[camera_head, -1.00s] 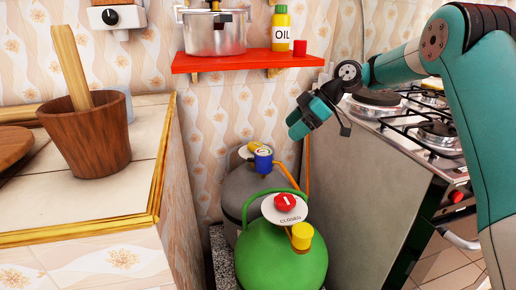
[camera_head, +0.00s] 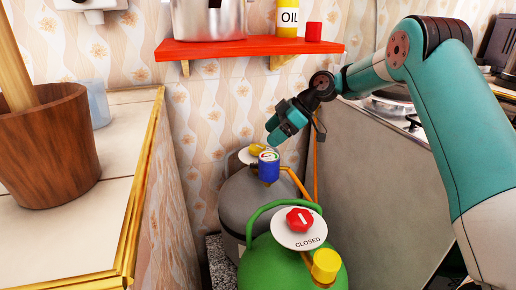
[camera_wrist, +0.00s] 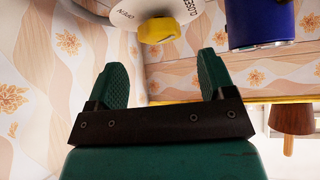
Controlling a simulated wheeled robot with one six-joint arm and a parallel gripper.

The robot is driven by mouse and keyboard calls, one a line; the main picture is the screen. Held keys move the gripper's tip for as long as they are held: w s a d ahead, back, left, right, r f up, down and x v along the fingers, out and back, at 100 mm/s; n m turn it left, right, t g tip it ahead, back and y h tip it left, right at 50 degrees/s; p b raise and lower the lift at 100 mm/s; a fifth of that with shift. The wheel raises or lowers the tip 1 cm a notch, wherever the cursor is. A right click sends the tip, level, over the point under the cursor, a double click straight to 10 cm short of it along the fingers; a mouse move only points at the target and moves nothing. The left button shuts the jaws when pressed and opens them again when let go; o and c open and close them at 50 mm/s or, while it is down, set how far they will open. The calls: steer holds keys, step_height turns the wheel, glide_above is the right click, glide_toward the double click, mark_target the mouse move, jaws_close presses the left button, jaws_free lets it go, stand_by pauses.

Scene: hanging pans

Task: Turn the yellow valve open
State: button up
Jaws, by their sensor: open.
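The yellow valve (camera_head: 257,149) sits on a white disc on top of the grey gas cylinder (camera_head: 232,195). My gripper (camera_head: 284,130) is above and slightly right of the valve in the head view. In the wrist view my gripper (camera_wrist: 161,68) is open and empty, with the valve beyond and between its fingertips, seemingly apart from them.
A green cylinder (camera_head: 265,262) with a red knob (camera_head: 299,220) and yellow fitting (camera_head: 325,265) stands in front. A red shelf (camera_head: 245,47) hangs above. A tiled counter (camera_head: 100,215) is left, a stove (camera_head: 375,165) right. An orange hose (camera_head: 316,170) runs behind.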

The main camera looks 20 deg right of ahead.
mark_target(257, 146)
steer(key=b+x, duration=0.1)
steer(key=x, duration=0.4)
steer(key=shift+a+f, duration=0.2)
steer(key=shift+a, duration=0.05)
steer(key=c, duration=0.9)
steer(key=shift+r+p, duration=0.1)
steer(key=shift+p, duration=0.25)
